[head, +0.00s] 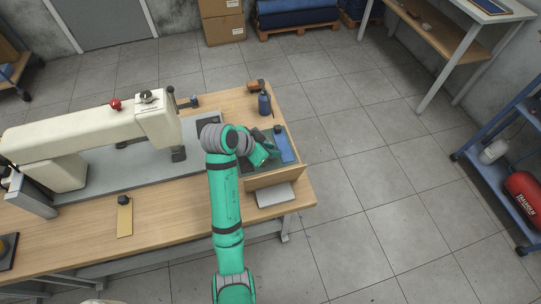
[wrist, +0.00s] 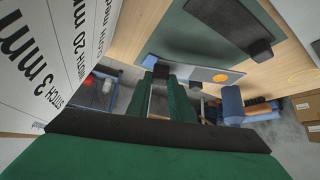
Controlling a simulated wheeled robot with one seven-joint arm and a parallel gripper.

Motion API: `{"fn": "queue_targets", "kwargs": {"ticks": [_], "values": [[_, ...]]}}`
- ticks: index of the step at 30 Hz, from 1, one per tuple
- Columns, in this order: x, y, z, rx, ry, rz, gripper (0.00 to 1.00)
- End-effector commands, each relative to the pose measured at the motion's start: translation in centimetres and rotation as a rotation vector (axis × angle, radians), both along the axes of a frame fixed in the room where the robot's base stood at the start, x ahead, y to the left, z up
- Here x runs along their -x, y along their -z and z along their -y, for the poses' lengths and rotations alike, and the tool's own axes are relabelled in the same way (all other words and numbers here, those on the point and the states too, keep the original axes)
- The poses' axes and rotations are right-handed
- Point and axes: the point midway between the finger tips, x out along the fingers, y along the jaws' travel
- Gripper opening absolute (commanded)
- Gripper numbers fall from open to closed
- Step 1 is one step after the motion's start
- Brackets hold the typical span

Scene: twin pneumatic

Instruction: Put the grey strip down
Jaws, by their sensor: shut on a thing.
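My gripper (wrist: 160,88) is shut, with a narrow grey strip (wrist: 160,101) visible between its green fingers in the wrist view. Most of the strip is hidden by the fingers and the dark gripper body. In the head view my gripper (head: 264,155) is tilted down over the open tray at the right end of the wooden table (head: 180,200). The held strip cannot be made out in that view. I cannot tell whether it touches anything below.
The tray has a raised wooden front wall (head: 275,177); a blue piece (head: 283,145) lies inside at its right. A pale flat sheet (head: 276,195) lies in front. A blue bottle (head: 265,105) stands behind. The cream sewing machine (head: 90,133) is left.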

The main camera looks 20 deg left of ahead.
Motion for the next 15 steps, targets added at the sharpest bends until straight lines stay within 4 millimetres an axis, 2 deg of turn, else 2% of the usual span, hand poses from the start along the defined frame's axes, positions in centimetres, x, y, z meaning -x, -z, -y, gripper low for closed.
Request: {"fn": "queue_targets", "kwargs": {"ticks": [5, 12, 15], "values": [[0.0, 1.2, 0.1, 0.001, 0.001, -0.001, 0.00], [0.0, 4.0, 0.0, 0.001, 0.000, -0.002, 0.00], [0.0, 4.2, 0.0, 0.000, 0.002, 0.000, 0.00]]}}
